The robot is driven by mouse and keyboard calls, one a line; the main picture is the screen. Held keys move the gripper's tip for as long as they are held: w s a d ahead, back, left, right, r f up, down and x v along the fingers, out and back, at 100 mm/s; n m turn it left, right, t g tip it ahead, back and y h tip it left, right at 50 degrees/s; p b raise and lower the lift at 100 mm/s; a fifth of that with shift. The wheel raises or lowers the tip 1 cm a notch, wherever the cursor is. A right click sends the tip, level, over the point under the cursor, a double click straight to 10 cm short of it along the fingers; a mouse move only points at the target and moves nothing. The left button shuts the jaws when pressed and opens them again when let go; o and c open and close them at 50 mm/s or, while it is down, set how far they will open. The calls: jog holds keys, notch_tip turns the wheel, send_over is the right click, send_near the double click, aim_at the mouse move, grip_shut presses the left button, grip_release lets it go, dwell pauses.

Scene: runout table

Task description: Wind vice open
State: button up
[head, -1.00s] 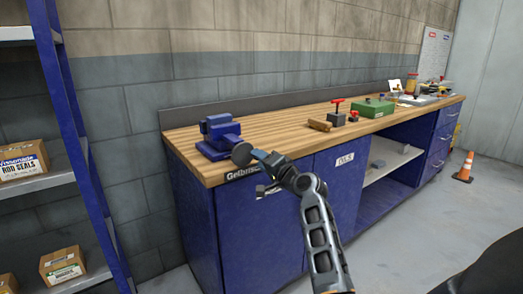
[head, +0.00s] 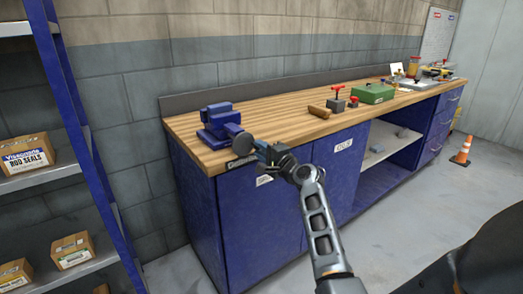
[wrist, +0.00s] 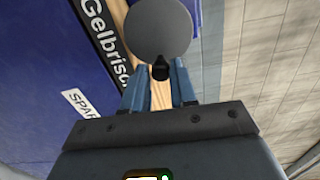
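The blue vice (head: 216,119) stands on the left end of the wooden bench top, with its round grey handwheel (head: 242,144) facing the front edge. In the wrist view the handwheel (wrist: 158,28) is a plain grey disc with a small black handle knob (wrist: 160,70) at its near rim. My gripper (head: 263,149) is at the lower right of the handwheel in the head view. In the wrist view my gripper (wrist: 160,78) has its two blue fingers apart, one on each side of the knob. I cannot tell whether either finger touches it. The jaw gap is unclear.
The wooden bench top (head: 270,112) has free room right of the vice. A blue shelf rack (head: 80,130) stands at left, an orange cone (head: 462,150) at right.

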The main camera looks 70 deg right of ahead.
grip_shut()
jog(key=shift+r+n+b, duration=0.25)
jog(key=shift+n+b, duration=0.4)
jog(key=shift+n, duration=0.25)
jog(key=shift+r+n+b, duration=0.2)
jog(key=shift+n+b, duration=0.4)
jog(key=shift+n, duration=0.3)
jog(key=shift+w+a+r+n+b, duration=0.1)
jog(key=shift+r+n+b, duration=0.15)
jog(key=shift+n+b, duration=0.5)
jog(key=shift+w+a+r+n+b, duration=0.15)
jog(key=shift+n+b, duration=0.3)
jog(key=shift+n, duration=0.5)
jog(key=shift+s+d+r, duration=0.1)
